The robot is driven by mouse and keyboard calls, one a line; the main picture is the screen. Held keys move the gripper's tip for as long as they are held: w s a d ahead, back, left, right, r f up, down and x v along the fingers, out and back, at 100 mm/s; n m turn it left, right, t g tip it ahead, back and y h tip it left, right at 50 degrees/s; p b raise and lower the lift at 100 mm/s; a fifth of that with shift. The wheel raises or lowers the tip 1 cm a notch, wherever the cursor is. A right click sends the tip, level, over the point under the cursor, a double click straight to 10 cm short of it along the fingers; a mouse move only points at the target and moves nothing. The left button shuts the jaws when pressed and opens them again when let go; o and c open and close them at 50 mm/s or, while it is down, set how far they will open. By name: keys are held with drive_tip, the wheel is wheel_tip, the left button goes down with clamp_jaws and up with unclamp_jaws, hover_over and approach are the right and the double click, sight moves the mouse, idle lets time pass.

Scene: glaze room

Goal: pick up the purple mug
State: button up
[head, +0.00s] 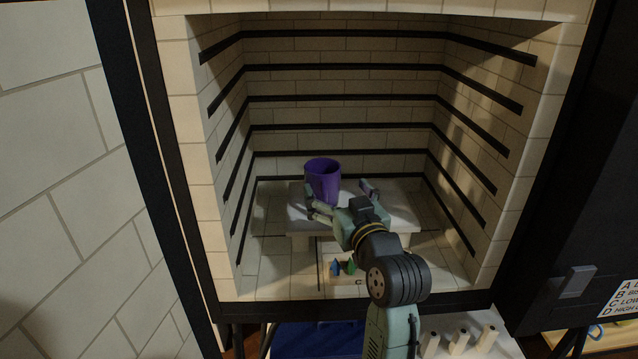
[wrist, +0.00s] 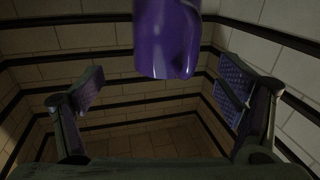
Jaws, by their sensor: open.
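The purple mug (head: 322,178) stands upright on a pale raised slab (head: 402,210) inside the kiln, left of the slab's middle. In the wrist view the mug (wrist: 166,38) shows at the top centre, cut off by the picture's edge. My gripper (head: 340,198) is open and empty, low over the slab on the near side of the mug. In the wrist view its two fingers (wrist: 160,88) are spread wide, with the mug sideways between them but apart from both. My gripper hides part of the mug's lower side in the head view.
Kiln walls with dark horizontal bars (head: 340,97) enclose the slab at the back and sides. A small block with coloured cones (head: 343,267) sits in front of the slab. Pale cylinders (head: 458,342) stand outside at the front right. The slab's right part is bare.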

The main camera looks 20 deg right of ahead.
sight(329, 181)
drive_tip(key=shift+w, duration=0.9)
drive_tip(key=w+p, duration=0.1)
drive_tip(key=w, duration=0.1)
drive_tip(key=w+p, duration=0.1)
drive_tip(key=w, duration=0.1)
drive_tip(key=shift+w+a+r, duration=0.1)
drive_tip(key=shift+w+a, duration=0.05)
drive_tip(key=shift+a, duration=0.05)
drive_tip(key=shift+w+p, duration=0.3)
drive_tip(key=shift+w, duration=0.25)
drive_tip(key=shift+c, duration=0.3)
drive_tip(key=c, duration=1.4)
